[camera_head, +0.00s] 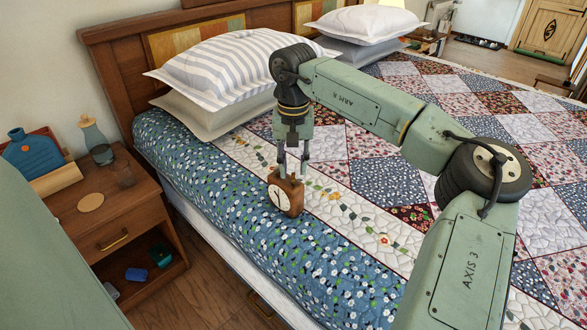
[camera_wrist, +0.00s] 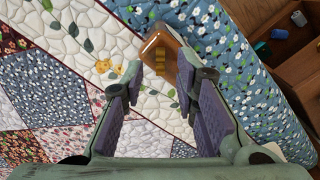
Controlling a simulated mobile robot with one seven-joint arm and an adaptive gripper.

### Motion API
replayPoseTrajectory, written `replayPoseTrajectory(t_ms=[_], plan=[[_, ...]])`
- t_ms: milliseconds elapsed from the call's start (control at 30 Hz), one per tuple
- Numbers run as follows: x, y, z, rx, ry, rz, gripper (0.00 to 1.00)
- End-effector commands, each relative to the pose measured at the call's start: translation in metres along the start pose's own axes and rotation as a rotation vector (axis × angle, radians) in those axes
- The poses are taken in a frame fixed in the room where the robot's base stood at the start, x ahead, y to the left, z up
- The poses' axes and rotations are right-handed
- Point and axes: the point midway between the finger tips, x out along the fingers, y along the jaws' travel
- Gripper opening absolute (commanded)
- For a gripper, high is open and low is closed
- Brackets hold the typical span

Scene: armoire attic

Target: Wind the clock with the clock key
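A small wooden clock (camera_head: 285,193) with a white round face stands on the bed near its left edge. Its face is turned toward the left in the head view. In the wrist view the clock's brown case (camera_wrist: 174,46) shows beyond the fingertips, with a gold key-like piece (camera_wrist: 160,63) on it. My gripper (camera_head: 292,169) points down just above the clock. In the wrist view my gripper (camera_wrist: 160,70) is open, with one finger on each side of the gold piece and a gap to each. The clock face is hidden in the wrist view.
A nightstand (camera_head: 125,208) at the left holds a blue bottle (camera_head: 32,155), a lidded glass bottle (camera_head: 95,138) and a round coaster (camera_head: 90,202). The quilt around the clock is clear.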

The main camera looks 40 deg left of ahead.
Motion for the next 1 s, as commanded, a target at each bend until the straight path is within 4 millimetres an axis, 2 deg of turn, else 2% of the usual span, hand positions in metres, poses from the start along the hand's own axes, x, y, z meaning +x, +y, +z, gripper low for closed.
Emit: replayPoseTrajectory(t_ms=[200,533,933,1000], plan=[[0.022,0.0,0.0,0.001,0.0,0.0,0.28],[0.025,-0.001,0.0,0.001,0.001,-0.001,0.28],[0.025,-0.001,0.0,0.0,0.001,-0.001,0.01],[0.025,-0.001,0.0,0.0,0.001,-0.001,0.0]])
